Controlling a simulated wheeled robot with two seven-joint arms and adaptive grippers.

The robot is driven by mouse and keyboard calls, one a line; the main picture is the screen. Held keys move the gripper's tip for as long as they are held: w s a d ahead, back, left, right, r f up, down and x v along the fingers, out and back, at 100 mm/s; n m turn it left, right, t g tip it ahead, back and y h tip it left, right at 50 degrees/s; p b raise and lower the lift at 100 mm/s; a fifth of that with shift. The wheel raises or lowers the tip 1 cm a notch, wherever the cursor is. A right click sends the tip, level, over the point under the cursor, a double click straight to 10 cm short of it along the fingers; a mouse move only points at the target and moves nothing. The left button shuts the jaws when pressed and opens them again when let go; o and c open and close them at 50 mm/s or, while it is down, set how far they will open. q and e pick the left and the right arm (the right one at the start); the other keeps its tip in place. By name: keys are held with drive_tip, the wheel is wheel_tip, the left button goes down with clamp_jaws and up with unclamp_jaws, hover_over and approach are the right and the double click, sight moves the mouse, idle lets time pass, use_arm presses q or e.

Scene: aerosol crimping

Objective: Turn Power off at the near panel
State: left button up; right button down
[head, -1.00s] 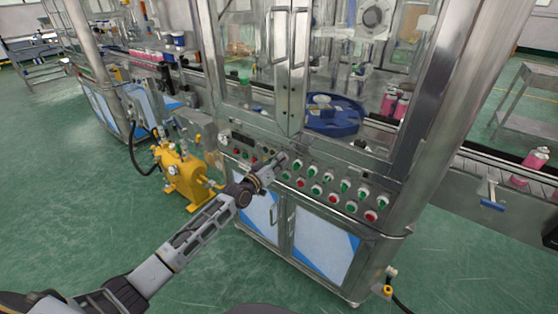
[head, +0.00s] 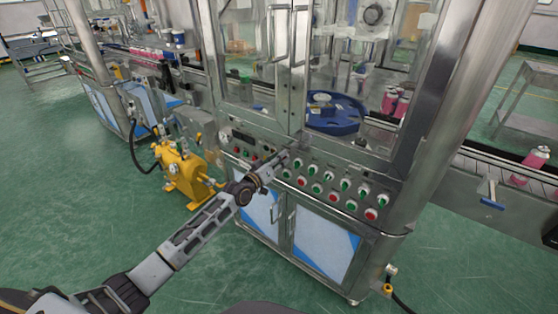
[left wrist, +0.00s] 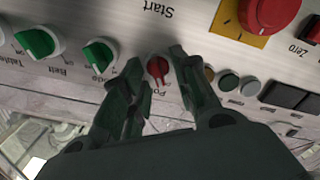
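The near panel (head: 322,185) is a sloped metal face on the front of the glass-doored machine, with rows of green and red controls. In the left wrist view a small red knob (left wrist: 158,68) sits beside a label that starts "Po", upside down and partly covered by a finger. My left gripper (left wrist: 157,62) is at the panel with its fingers apart, one on each side of this knob. I cannot tell whether they touch it. In the head view my left gripper (head: 291,154) reaches the panel's upper left part. My right gripper is not seen.
Green knobs (left wrist: 100,53) lie left of the red knob in the wrist view. A large red button on a yellow plate (left wrist: 230,24) and black switches (left wrist: 283,95) lie to its right. A yellow pump (head: 186,172) stands on the floor left of the machine.

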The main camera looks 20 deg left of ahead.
use_arm(q)
drive_tip(key=shift+s+a, duration=0.1)
drive_tip(key=shift+s, duration=0.05)
drive_tip(key=v, duration=1.1)
drive_tip(key=shift+s, duration=0.3)
idle(0.5)
idle(0.7)
